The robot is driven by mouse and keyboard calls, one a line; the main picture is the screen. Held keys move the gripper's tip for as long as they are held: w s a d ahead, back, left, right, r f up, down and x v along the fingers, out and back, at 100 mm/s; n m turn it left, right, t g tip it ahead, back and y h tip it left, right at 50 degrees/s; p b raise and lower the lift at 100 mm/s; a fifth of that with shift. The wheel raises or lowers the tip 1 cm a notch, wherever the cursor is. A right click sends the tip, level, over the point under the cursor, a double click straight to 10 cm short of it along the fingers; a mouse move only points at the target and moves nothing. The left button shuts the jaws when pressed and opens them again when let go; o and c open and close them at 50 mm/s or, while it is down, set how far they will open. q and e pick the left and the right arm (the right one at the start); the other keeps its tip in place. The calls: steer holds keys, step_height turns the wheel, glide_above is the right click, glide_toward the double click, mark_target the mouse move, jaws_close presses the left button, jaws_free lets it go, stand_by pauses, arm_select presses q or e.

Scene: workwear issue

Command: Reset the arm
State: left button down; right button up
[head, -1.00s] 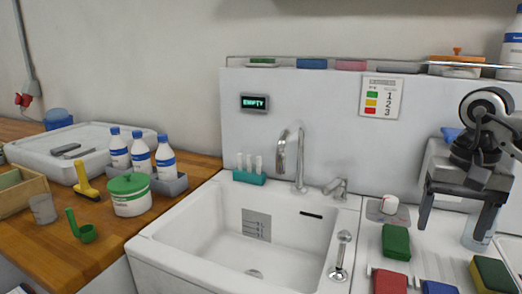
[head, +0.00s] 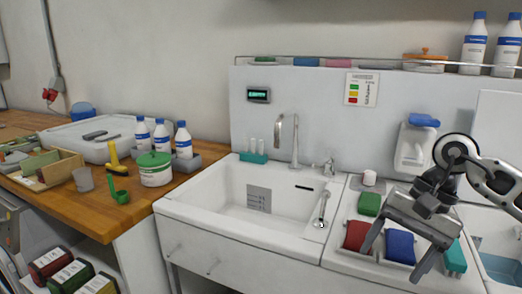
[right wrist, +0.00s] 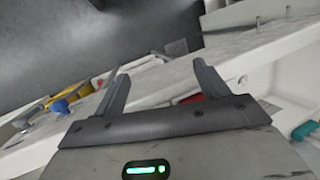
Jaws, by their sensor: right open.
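My right gripper (head: 391,262) is open and empty. In the head view it hangs at the right, in front of the red sponge (head: 357,235) and the blue sponge (head: 400,245) on the ledge right of the sink. In the right wrist view its two fingers (right wrist: 161,88) stand wide apart with nothing between them. My left gripper is not in view.
The white sink (head: 268,196) is empty apart from its fittings, with a tap (head: 295,140) behind.

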steer(key=s+a+f+m+y, duration=0.1)
steer(key=s+a+m+y, duration=0.1)
steer(key=a+m+y, duration=0.7)
steer(key=s+a+m+y, duration=0.3)
steer(key=a+y, duration=0.2)
steer(key=a, duration=0.7)
steer(key=w+d+f+m+t+h, duration=0.1)
steer(key=d+f+m+t+h, duration=0.15)
steer(key=m+t, duration=0.6)
steer(key=w+d+f+m+t+h, duration=0.1)
steer(key=f+m+t+h, duration=0.25)
steer(key=m, duration=1.05)
steer(key=w+d+f+m+t+h, duration=0.1)
steer(key=f+m+t+h, duration=0.3)
steer(key=m, duration=0.8)
steer(key=s+d+f+m+g+h, duration=0.2)
steer(key=s+f+m, duration=0.4)
steer(key=f+m, duration=0.2)
steer(key=s+d+f+m+g+h, duration=0.3)
steer(key=s+f+m, duration=0.3)
steer(key=f+m, duration=0.2)
steer(key=shift+f, duration=0.35)
steer(key=shift+s+d, duration=0.1)
